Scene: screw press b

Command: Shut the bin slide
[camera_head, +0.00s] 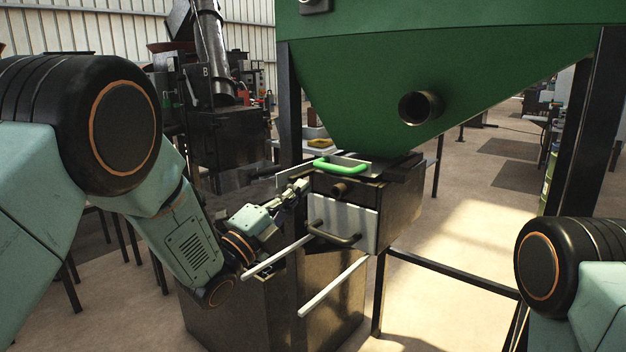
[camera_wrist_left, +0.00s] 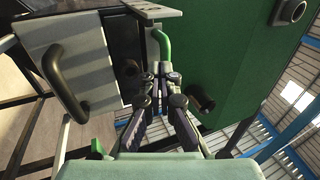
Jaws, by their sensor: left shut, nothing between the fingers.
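The bin slide shows as a light grey plate under the green hopper (camera_head: 450,70), with a bright green handle (camera_head: 340,167) on its front. In the left wrist view the green handle (camera_wrist_left: 163,46) is just beyond my fingertips, and the plate edge (camera_wrist_left: 150,11) is above them. My left gripper (camera_head: 302,186) is shut and empty, close to the left of the handle; I cannot tell whether it touches. In the wrist view its fingers (camera_wrist_left: 161,72) are together. How far the slide stands out is hard to tell. My right gripper is out of view.
Below the slide is a dark box with a pale front door (camera_head: 352,222) and a dark handle (camera_head: 334,237). Two pale rails (camera_head: 332,287) stick out in front. Dark posts (camera_head: 590,130) stand beside the hopper. Open floor lies to the right.

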